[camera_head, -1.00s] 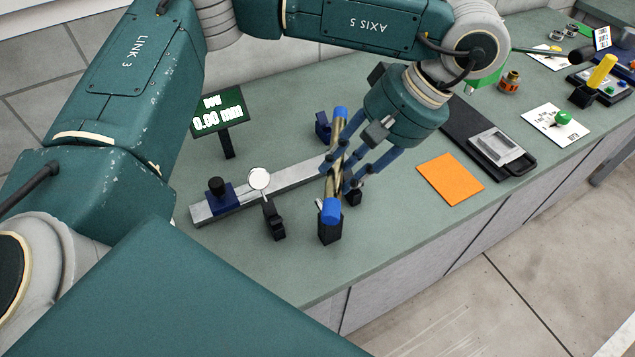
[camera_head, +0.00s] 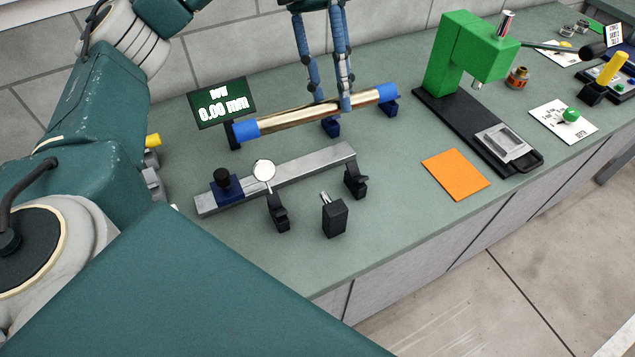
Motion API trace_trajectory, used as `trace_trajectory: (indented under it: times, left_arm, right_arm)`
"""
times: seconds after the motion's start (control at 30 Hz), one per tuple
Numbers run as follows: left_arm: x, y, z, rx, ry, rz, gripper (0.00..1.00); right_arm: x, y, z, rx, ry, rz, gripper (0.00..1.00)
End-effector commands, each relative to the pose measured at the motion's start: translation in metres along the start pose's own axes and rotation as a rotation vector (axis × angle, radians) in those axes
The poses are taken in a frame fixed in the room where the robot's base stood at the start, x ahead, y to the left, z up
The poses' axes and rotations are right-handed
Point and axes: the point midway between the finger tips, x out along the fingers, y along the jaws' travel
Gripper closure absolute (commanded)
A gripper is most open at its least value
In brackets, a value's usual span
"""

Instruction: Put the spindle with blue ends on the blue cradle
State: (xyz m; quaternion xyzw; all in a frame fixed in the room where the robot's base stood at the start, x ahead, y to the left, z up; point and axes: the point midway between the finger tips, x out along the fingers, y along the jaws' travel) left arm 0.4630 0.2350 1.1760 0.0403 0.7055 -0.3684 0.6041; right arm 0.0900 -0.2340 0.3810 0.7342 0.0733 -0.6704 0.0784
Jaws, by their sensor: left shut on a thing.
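The spindle (camera_head: 297,115) is a brassy rod with blue ends. It lies nearly level, running from the display at left to the upper right. My left gripper (camera_head: 332,99) comes down from above and is shut on it, right of its middle. Two small dark-blue blocks, seemingly the blue cradle (camera_head: 331,128), show below the spindle; one is under the gripper, the other (camera_head: 389,110) near the right blue end. The spindle partly hides them, and I cannot tell whether it touches them. My right gripper is not in view.
A grey rail (camera_head: 310,168) with a round dial (camera_head: 264,170) and black blocks (camera_head: 335,216) stands in front. The display (camera_head: 222,103) is behind the left blue end. A green press (camera_head: 452,60) and an orange sheet (camera_head: 455,174) are to the right.

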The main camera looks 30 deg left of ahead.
Motion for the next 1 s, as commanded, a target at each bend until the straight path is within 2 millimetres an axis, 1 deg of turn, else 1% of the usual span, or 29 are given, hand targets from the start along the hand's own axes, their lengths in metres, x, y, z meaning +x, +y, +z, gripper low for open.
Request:
trace_trajectory:
  times: [0.1, 0.23, 0.47, 0.57, 0.67, 0.87, 0.9, 1.0]
  left_arm:
    - [-0.006, 0.0, -0.002, -0.046, -0.03, -0.002, 1.0]
    - [-0.008, 0.0, -0.002, -0.065, -0.038, -0.002, 1.0]
    - [-0.007, 0.001, -0.002, -0.064, -0.038, -0.001, 1.0]
    - [-0.002, 0.003, -0.002, -0.064, -0.037, -0.002, 1.0]
    - [0.012, 0.01, -0.002, -0.063, -0.034, -0.004, 1.0]
    - [0.051, 0.03, -0.003, -0.063, -0.033, -0.005, 1.0]
    - [0.056, 0.034, -0.003, -0.066, -0.033, -0.003, 1.0]
    - [0.075, 0.044, -0.003, -0.066, -0.032, -0.003, 1.0]
  right_arm:
    - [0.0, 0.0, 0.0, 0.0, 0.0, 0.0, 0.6]
    - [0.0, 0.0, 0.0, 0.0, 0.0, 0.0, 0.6]
    - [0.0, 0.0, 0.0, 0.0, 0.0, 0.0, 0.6]
    - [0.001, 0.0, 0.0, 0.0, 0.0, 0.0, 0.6]
    - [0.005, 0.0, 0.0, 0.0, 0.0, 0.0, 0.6]
    - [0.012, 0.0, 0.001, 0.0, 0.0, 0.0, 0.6]
    - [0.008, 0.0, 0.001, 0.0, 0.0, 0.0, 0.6]
    - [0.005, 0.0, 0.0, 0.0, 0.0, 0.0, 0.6]
